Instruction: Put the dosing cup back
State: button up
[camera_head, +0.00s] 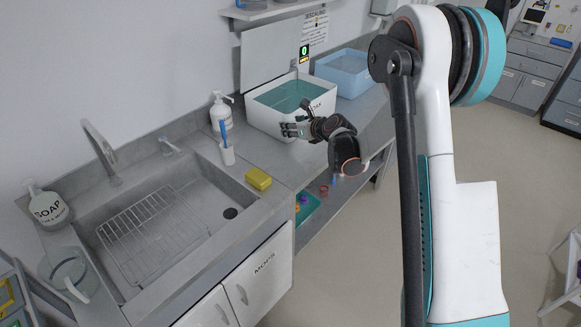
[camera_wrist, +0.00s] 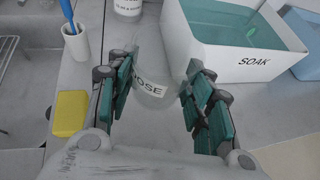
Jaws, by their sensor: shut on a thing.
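The dosing cup (camera_wrist: 153,82) is clear and see-through, with the word DOSE on its front. It shows in the wrist view between the teal-padded fingers of my gripper (camera_wrist: 160,97), which are shut on it. In the head view my gripper (camera_head: 296,129) is in front of the white SOAK tub, near its front wall. I cannot make out the cup clearly there, nor tell whether its base touches the counter.
The white SOAK tub (camera_head: 263,121) holds teal liquid. A pale blue tub (camera_head: 345,75) stands behind it. A pump bottle (camera_head: 222,112), a white cup with a blue brush (camera_head: 227,154) and a yellow sponge (camera_head: 258,179) are left, beside the sink (camera_head: 150,240).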

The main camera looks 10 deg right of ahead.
aim_at(293, 169)
notch_tip(293, 169, down, 16)
jog(key=b, duration=0.2)
jog(key=shift+b, duration=0.35)
jog(key=shift+f, duration=0.15)
jog(key=o, duration=1.2)
